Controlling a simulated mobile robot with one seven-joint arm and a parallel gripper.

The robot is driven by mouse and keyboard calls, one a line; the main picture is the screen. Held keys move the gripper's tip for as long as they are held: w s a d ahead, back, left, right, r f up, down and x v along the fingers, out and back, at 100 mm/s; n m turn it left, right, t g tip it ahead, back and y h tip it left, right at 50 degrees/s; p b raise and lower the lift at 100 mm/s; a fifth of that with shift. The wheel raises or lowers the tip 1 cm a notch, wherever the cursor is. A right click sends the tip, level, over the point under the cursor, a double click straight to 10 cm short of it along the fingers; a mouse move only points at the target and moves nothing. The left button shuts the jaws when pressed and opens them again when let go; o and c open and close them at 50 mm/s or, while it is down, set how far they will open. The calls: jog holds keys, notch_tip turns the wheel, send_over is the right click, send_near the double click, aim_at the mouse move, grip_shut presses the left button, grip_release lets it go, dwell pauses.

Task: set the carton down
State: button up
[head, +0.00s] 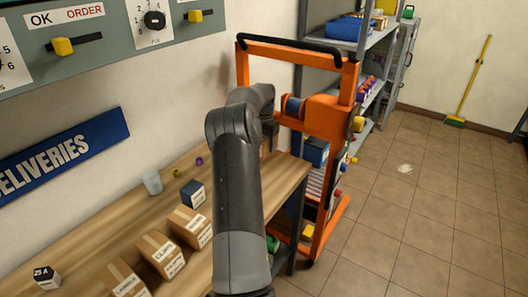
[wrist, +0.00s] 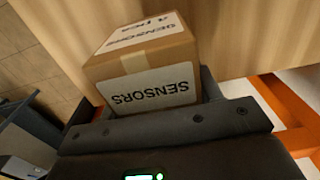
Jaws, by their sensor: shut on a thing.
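The brown carton (wrist: 140,62) with white labels reading SENSORS fills the upper middle of the wrist view. My gripper (wrist: 157,108) is shut on it, with a dark finger at its right side. The wooden bench top (wrist: 235,35) lies behind and below the carton. Whether the carton touches the wood or hangs just above it, I cannot tell. In the head view my arm reaches over the far end of the bench (head: 100,237) and hides the gripper and most of the carton.
Several labelled cartons (head: 160,254) stand along the bench's near part. A dark blue box (head: 193,194), a clear cup (head: 152,182) and a small 25 A box (head: 46,277) are also on it. An orange trolley (head: 318,118) stands past the bench's far end. Tiled floor at right is open.

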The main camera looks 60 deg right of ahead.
jog(key=shift+f, duration=1.9)
jog(key=shift+f, duration=0.15)
jog(key=o, duration=1.1)
